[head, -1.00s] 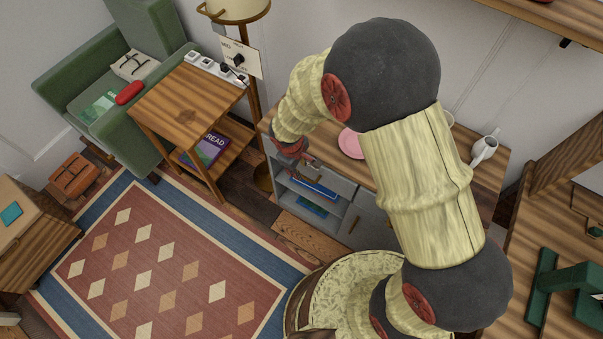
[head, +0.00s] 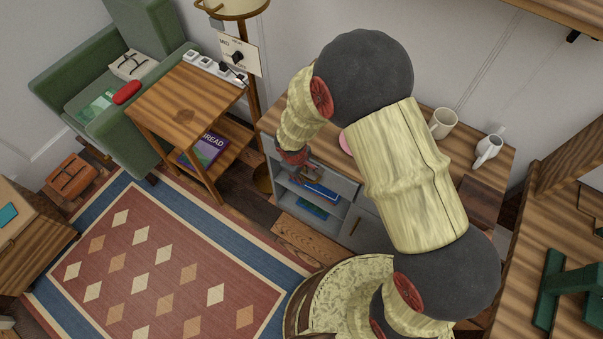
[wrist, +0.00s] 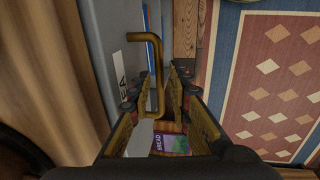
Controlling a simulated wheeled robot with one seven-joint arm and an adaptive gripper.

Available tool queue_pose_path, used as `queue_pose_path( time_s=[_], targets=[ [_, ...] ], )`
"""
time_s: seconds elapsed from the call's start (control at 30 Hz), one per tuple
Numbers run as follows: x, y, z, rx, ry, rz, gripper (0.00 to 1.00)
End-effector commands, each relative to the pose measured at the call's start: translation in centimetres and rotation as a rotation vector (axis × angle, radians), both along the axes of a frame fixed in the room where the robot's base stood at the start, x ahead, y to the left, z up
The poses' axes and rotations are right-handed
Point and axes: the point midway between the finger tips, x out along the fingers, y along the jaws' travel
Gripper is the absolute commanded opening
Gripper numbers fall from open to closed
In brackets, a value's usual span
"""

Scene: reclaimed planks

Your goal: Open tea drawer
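The tea drawer shows in the wrist view as a grey front with a white label (wrist: 123,82), on which the letters look like part of "TEA". Its bent brass handle (wrist: 155,70) stands out from the front and reaches between my fingers. My gripper (wrist: 158,88) is open, with one finger on each side of the handle and a gap beside it. I cannot tell whether either finger touches it. In the head view my gripper (head: 305,172) is at the left end of the grey cabinet (head: 366,226), and my arm hides most of the drawer area.
The cabinet has open shelves with blue books (head: 320,189). A cream mug (head: 443,123) and a white jug (head: 488,150) stand on its wooden top. A side table (head: 180,100) and green armchair (head: 80,90) are at the left. The patterned rug (head: 160,260) is clear.

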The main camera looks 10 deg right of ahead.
Motion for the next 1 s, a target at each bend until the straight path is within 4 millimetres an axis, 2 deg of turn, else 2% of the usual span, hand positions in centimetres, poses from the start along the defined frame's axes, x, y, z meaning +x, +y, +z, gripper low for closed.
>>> queue_pose_path(
  time_s=[0.3, 1.0],
  targets=[
    [-0.01, -0.01, 0.01, 0.000, 0.000, 0.000, 0.00],
    [0.00, 0.00, 0.02, 0.000, 0.000, 0.000, 0.00]
  ],
)
